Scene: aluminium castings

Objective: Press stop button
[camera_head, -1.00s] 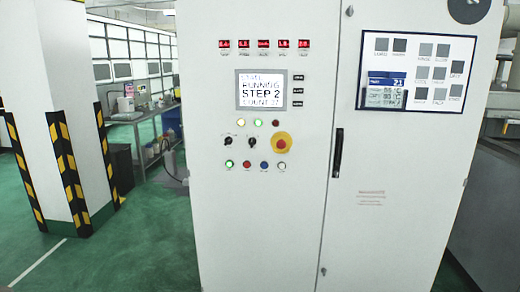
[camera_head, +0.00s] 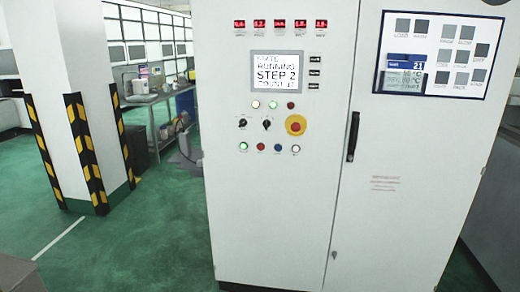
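A white control cabinet (camera_head: 270,215) stands in front of me. A row of small round buttons sits low on the panel: a lit green one (camera_head: 243,147), a red one (camera_head: 261,147), a blue one (camera_head: 278,148) and a white one (camera_head: 295,149). The red button's label is too small to read. A larger red mushroom button on a yellow base (camera_head: 295,125) is above and right of them. Two black rotary switches (camera_head: 254,124) sit to its left. My gripper is not in view.
A black door handle (camera_head: 352,137) is on the right cabinet door. A panel with grey squares (camera_head: 435,55) is at upper right. A white pillar with black-yellow guards (camera_head: 75,50) stands at left. Green floor (camera_head: 150,225) lies open between pillar and cabinet.

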